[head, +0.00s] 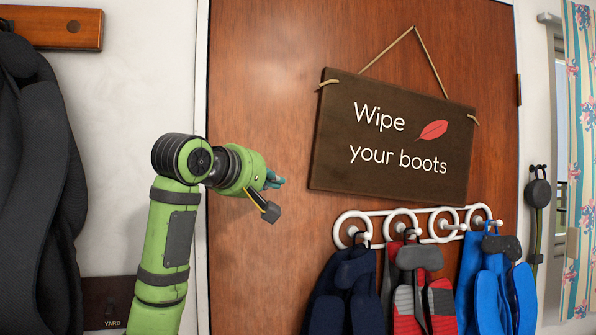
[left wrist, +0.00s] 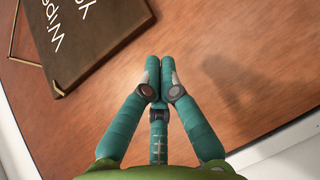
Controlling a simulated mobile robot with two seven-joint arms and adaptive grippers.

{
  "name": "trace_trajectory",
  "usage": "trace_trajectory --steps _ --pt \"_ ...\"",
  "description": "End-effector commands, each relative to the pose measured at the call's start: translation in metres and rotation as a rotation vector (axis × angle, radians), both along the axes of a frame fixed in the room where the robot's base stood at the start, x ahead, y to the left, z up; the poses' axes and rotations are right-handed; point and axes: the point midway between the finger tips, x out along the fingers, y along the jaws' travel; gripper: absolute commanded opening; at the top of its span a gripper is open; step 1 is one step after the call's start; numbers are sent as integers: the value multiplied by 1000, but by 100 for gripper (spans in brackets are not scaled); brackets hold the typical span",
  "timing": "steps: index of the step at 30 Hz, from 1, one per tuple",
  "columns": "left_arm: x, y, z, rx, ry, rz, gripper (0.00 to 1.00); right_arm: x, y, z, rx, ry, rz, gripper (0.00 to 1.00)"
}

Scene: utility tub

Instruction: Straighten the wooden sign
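The wooden sign (head: 340,150) is a dark brown board reading "Wipe your boots" with a red leaf. It hangs by a cord (head: 388,50) on the brown door and is tilted, its left end higher than its right. A corner of the sign (left wrist: 95,45) shows at the upper left of the left wrist view. My left gripper (head: 274,180) is left of the sign, apart from it, near the height of its lower left corner. In the left wrist view its teal fingers (left wrist: 160,75) are together with nothing between them. My right gripper is not in view.
A white hook rack (head: 376,213) below the sign holds dark blue, red-grey and blue items (head: 492,285). Dark garments (head: 35,200) hang at the left edge. The door (head: 262,90) is bare between my left gripper and the sign.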

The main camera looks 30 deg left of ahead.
Motion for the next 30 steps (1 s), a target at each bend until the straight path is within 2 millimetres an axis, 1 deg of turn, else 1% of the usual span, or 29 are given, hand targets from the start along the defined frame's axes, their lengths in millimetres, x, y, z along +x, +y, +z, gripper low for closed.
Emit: trace_trajectory --steps 1,3,6,9,11,14,21,25,27,30 --pt "-15 6 22 -37 -36 9 0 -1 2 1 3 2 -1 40" --pt "-31 11 40 -82 -67 15 0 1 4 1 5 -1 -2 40" --pt "-42 15 54 -120 -90 19 0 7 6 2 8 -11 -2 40" --pt "-41 17 58 -131 -95 19 0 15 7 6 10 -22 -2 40" --pt "-35 17 58 -131 -95 19 0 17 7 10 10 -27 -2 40" --pt "-20 19 57 -131 -91 20 0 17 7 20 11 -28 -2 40" --pt "32 23 55 -130 -91 19 0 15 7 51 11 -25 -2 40" --pt "58 25 52 -129 -92 19 0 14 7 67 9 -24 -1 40" --pt "66 15 50 -125 -94 18 0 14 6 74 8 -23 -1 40" --pt "75 7 47 -125 -96 19 0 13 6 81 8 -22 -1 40"
